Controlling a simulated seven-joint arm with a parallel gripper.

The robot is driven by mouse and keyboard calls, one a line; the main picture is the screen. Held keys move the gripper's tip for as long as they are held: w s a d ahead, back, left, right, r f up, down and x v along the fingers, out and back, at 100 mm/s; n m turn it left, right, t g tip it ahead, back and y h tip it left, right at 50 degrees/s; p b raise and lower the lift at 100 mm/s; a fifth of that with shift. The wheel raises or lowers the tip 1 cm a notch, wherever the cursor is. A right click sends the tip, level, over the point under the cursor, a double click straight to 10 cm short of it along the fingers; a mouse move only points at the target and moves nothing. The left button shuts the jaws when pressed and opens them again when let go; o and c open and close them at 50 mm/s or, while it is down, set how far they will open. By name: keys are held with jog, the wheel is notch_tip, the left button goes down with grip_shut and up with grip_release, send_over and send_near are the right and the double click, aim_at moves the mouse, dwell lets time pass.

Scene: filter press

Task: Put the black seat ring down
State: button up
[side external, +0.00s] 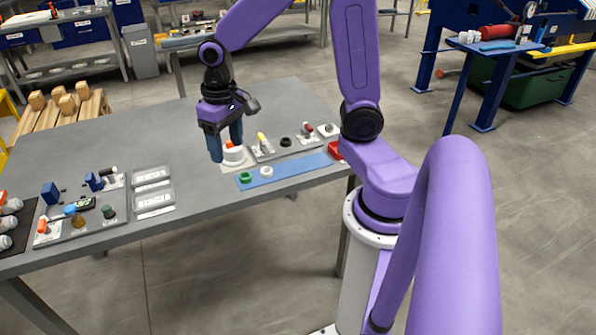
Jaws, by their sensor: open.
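A small black ring (285,142), which looks like the black seat ring, lies on a grey tray (296,149) at the right part of the grey table. My gripper (226,151) points down to the left of it, apart from it, with its two blue fingers spread. The fingers are at a white round body (233,157) with an orange-red part on top, standing on a pale plate. I cannot tell whether the fingers touch it. Nothing black shows between the fingers; the space between them is partly hidden.
A blue strip (290,168) near the front edge carries a green ring (245,178) and a white ring (266,171). A red block (334,150) is at its right end. Other small parts stand on the grey tray. Trays of fittings (84,222) lie at left. The table's middle is clear.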

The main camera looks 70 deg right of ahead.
jog(key=s+a+n, duration=0.3)
jog(key=s+n, duration=0.4)
jog(key=s, duration=0.2)
jog(key=s+a+r+n, duration=0.1)
jog(key=s+a+n, duration=0.2)
jog(key=s+n, duration=0.3)
jog(key=s, duration=0.3)
jog(key=shift+s+r+n, duration=0.3)
jog(key=shift+s+n, duration=0.05)
jog(key=shift+n, duration=0.05)
